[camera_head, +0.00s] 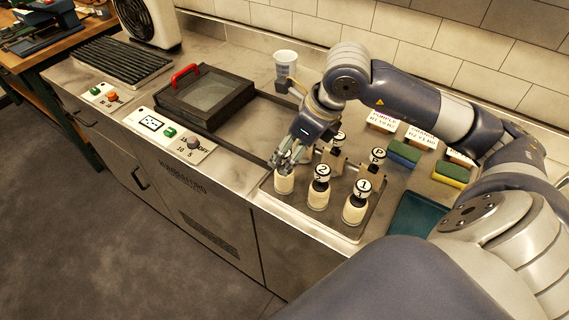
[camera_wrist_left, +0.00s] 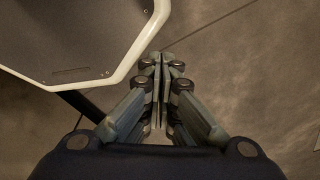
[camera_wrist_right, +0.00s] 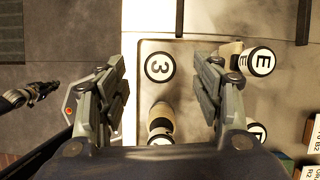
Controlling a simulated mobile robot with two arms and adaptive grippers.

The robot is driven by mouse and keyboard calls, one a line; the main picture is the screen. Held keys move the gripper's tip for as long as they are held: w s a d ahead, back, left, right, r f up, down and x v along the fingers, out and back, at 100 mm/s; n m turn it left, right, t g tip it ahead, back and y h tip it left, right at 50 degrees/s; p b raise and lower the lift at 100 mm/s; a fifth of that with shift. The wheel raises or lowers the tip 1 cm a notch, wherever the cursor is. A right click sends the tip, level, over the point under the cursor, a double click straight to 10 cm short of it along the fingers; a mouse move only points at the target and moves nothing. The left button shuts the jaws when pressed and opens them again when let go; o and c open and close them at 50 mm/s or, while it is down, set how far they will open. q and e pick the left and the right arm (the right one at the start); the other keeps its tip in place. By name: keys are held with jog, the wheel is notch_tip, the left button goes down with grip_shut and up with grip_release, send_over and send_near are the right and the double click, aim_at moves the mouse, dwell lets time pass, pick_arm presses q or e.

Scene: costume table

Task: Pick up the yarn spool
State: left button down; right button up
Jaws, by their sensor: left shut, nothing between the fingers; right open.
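I cannot pick out a yarn spool for certain. Several cream cylinders with dark bands and round lettered or numbered discs stand on a shallow tray (camera_head: 333,228), among them the "2" piece (camera_head: 319,196) and the "1" piece (camera_head: 355,208). My right gripper (camera_head: 288,158) is open over the tray's left corner, above a cream cylinder (camera_head: 284,182). In the right wrist view a "3" disc (camera_wrist_right: 159,67) shows between the open fingers, with another cream piece (camera_wrist_right: 160,122) nearer. An "E" disc (camera_wrist_right: 261,61) lies outside the right finger. My left gripper (camera_wrist_left: 158,65) is shut and empty over the floor.
A dark framed box (camera_head: 229,110) with a red handle (camera_head: 185,75) sits left of the tray. Sponge-like blocks (camera_head: 404,153), label cards (camera_head: 382,121) and a teal tray (camera_head: 411,216) are on the right. Control panels line the counter's front edge.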

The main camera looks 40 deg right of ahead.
aim_at(279, 166)
jog(key=shift+w+a+f, duration=0.1)
jog(key=shift+a+f, duration=0.15)
jog(key=shift+f, duration=0.4)
jog(key=shift+w+a+f, duration=0.1)
jog(key=shift+a+f, duration=0.15)
jog(key=shift+f, duration=0.35)
jog(key=shift+w+f+p, duration=0.25)
jog(key=shift+f+p, duration=0.05)
jog(key=shift+p, duration=0.15)
jog(key=p+x, duration=0.2)
jog(key=x, duration=0.2)
jog(key=shift+w+d+f, duration=0.1)
jog(key=shift+w+d, duration=0.05)
jog(key=shift+w+f, duration=0.1)
jog(key=shift+f, duration=0.1)
jog(key=c, duration=1.3)
pick_arm(q)
jog(key=shift+g, duration=0.3)
jog(key=s+r, duration=0.1)
jog(key=s+a, duration=0.1)
jog(key=s, duration=0.1)
jog(key=s+a+r, duration=0.1)
jog(key=shift+s+r, duration=0.15)
jog(key=shift+r, duration=0.2)
pick_arm(e)
jog(key=shift+r, duration=0.15)
